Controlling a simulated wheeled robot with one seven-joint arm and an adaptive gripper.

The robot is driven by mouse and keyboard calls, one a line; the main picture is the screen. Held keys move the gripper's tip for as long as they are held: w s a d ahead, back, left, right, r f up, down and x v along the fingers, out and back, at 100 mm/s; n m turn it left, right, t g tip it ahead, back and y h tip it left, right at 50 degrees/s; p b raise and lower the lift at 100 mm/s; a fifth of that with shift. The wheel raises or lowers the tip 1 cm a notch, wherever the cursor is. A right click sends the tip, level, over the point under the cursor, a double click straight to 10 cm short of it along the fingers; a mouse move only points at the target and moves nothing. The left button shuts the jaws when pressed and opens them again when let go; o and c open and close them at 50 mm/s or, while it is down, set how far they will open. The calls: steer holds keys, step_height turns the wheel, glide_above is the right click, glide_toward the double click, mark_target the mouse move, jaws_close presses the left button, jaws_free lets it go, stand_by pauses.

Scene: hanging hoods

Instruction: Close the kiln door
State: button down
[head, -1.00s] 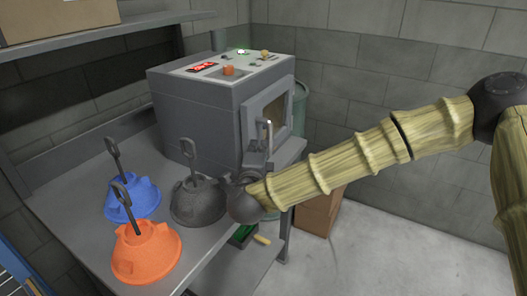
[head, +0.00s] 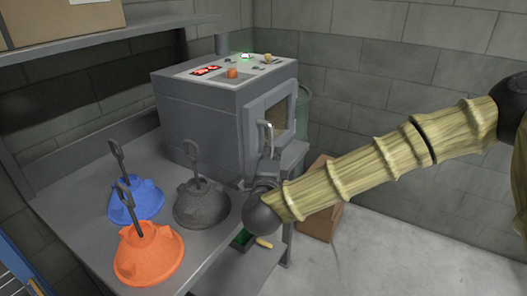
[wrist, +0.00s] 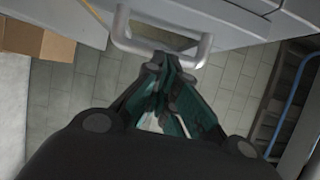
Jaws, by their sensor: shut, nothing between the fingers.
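The grey kiln (head: 200,118) stands on the workbench. Its door (head: 256,124), with a dark window, is on the right-hand face and looks flush or nearly so; I cannot tell whether a small gap remains. The door has an upright pale bar handle (head: 268,133), which shows in the wrist view as a U-shaped bar (wrist: 122,30). My gripper (head: 270,156) is at the lower part of the handle, partly hidden by my wrist. In the wrist view my gripper's fingers (wrist: 170,68) are shut and empty, with tips beside or touching the handle bar.
Blue (head: 136,199), orange (head: 148,254) and dark grey (head: 202,206) hoods with upright hooks sit on the workbench (head: 75,215) in front of the kiln. A cardboard box (head: 317,222) is on the floor behind my arm. Open floor lies to the right.

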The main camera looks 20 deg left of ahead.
steer(key=s+b, duration=0.1)
steer(key=s, duration=0.8)
steer(key=s+d+f+n+g, duration=0.3)
steer(key=d+f+n, duration=0.1)
steer(key=f, duration=0.7)
steer(key=s+d+f+n+g+p, duration=0.1)
steer(key=s+d+f+n+g, duration=0.3)
steer(key=f, duration=0.8)
steer(key=s+d+f+n+g, duration=0.25)
steer(key=d+f, duration=0.25)
steer(key=f, duration=0.6)
steer(key=s+d+f+n+g+h, duration=0.1)
steer(key=s+d+f+g, duration=0.1)
steer(key=s+d+f, duration=0.2)
steer(key=s+d+f+n+g+h+p, duration=0.1)
steer(key=s+d+f+n+g, duration=0.1)
steer(key=s+d, duration=0.8)
steer(key=s+d+f+n+g+h, duration=0.1)
steer(key=s+d+f+g, duration=0.3)
steer(key=d, duration=0.8)
steer(key=s+f+n, duration=0.1)
steer(key=s+f, duration=0.1)
steer(key=s, duration=0.1)
steer(key=shift+s+d+f, duration=0.4)
